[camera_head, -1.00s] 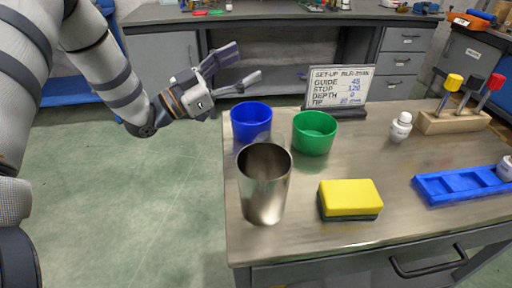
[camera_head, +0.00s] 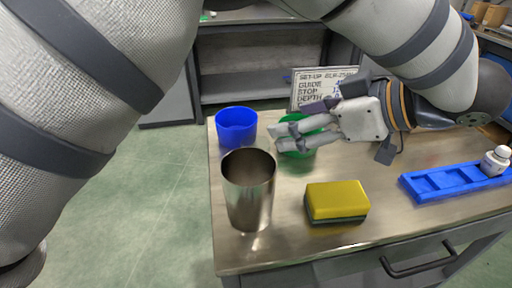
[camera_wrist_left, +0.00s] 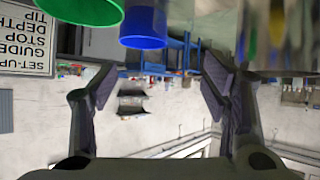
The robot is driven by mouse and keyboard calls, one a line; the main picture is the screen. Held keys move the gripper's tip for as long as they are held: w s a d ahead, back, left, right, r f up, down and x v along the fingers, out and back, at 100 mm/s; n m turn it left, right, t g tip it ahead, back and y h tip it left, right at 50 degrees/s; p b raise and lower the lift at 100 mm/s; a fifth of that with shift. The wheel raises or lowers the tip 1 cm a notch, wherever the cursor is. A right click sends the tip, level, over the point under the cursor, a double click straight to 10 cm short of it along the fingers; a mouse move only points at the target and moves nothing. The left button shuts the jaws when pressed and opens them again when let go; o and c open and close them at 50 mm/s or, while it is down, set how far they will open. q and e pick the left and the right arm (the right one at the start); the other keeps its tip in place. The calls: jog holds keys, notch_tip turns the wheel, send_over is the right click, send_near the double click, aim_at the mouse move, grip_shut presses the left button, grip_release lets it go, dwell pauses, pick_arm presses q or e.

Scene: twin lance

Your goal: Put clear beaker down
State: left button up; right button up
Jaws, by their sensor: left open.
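I see no clear beaker in either view. My left gripper (camera_head: 279,138) reaches in over the table from the right end of my bent left arm, its fingers pointing left. It is open, with nothing between its fingers in the left wrist view (camera_wrist_left: 157,90). In the head view it partly covers the green cup (camera_head: 298,152). A shiny metal cup (camera_head: 248,195) stands upright on the table, nearer than the gripper. A blue cup (camera_head: 237,126) stands behind the metal cup and left of the gripper. My right gripper is not in view.
A yellow sponge (camera_head: 336,200) lies right of the metal cup. A sign (camera_head: 310,90) stands behind the gripper. The table's left front corner is bare.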

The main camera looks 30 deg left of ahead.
aim_at(255, 146)
pick_arm(q)
jog(key=shift+g+h, duration=0.3)
jog(key=x, duration=0.3)
jog(key=s+f+x, duration=0.1)
jog(key=x, duration=0.3)
jog(key=d+f+x, duration=0.1)
jog(key=x, duration=0.3)
jog(key=shift+s+p, duration=0.2)
jog(key=shift+p, duration=0.15)
jog(key=c, duration=1.3)
jog(key=shift+o, duration=0.2)
